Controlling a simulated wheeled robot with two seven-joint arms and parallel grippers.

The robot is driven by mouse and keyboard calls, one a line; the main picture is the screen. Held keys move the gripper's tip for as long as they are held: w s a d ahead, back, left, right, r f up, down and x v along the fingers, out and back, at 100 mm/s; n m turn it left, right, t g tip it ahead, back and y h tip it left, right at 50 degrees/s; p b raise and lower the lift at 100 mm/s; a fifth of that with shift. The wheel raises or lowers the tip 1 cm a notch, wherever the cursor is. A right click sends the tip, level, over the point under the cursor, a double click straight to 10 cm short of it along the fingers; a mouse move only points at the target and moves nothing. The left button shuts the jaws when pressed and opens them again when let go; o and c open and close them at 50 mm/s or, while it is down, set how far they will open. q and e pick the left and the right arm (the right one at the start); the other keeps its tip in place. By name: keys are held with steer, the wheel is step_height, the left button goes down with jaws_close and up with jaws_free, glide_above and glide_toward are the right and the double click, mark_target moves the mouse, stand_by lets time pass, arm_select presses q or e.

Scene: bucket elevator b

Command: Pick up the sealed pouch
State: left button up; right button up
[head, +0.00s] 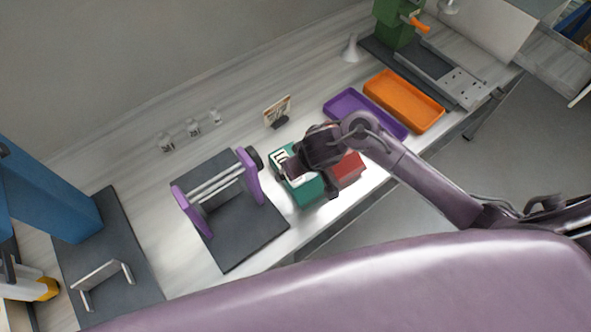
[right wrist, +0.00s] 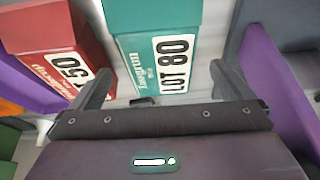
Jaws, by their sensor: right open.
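I cannot make out a sealed pouch in either view. My right gripper (head: 291,168) is over the teal box (head: 307,190) in the head view and hides part of it. In the right wrist view its two dark fingers (right wrist: 162,82) are spread apart, with no held object visible between them. The teal box (right wrist: 152,18) there carries a white label reading LOT 80 and lies just beyond the fingers. The red box (right wrist: 48,40) beside it has a label reading 50. My left gripper is not in view.
A purple tray (head: 343,101) and an orange tray (head: 412,105) lie up and right of the boxes. A purple-sided roller stand (head: 239,240) is to the left. A small card stand (head: 277,111) and several small clear bottles (head: 192,128) stand farther back.

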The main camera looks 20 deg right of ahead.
steer(key=b+x, duration=0.1)
steer(key=x, duration=0.3)
steer(key=shift+d, duration=0.1)
steer(key=shift+w+f, duration=0.3)
steer(key=shift+f, duration=0.2)
steer(key=c, duration=0.6)
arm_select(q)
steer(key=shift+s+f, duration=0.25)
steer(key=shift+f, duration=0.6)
arm_select(e)
steer(key=shift+c, duration=0.8)
